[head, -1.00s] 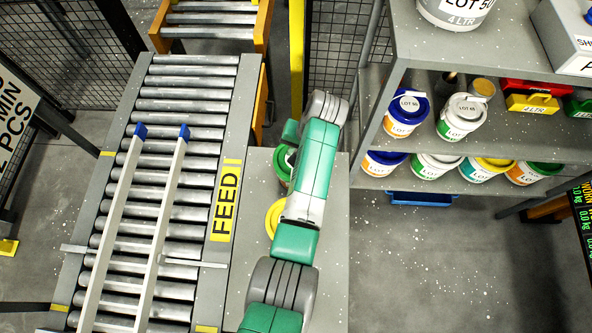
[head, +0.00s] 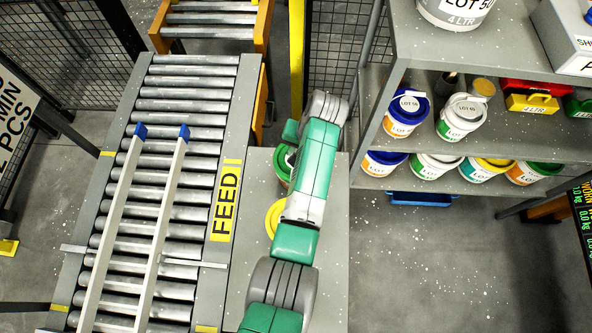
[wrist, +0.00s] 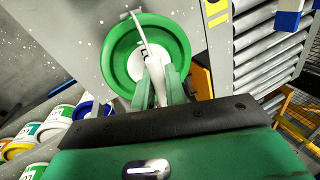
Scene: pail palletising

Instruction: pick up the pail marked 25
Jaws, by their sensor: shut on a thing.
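A green-lidded pail (wrist: 125,60) fills the top middle of the wrist view. A white strap-like handle (wrist: 142,30) runs over its lid down to my fingers. My gripper (wrist: 160,85) is shut on this handle at the pail's near side. The fingers hide part of the pail, and no number on it can be read. In the head view the green-lidded pail (head: 281,166) stands on the grey bench, mostly hidden behind my arm. A yellow-lidded pail (head: 273,217) is nearer on the same bench, also partly hidden; its marking does not show.
The roller conveyor (head: 165,190) marked FEED lies left of the bench (head: 335,230), with two blue-tipped rails on it. A shelf rack (head: 430,180) at the right holds several pails. A yellow post (head: 296,60) and mesh fencing stand behind. The bench's right part is clear.

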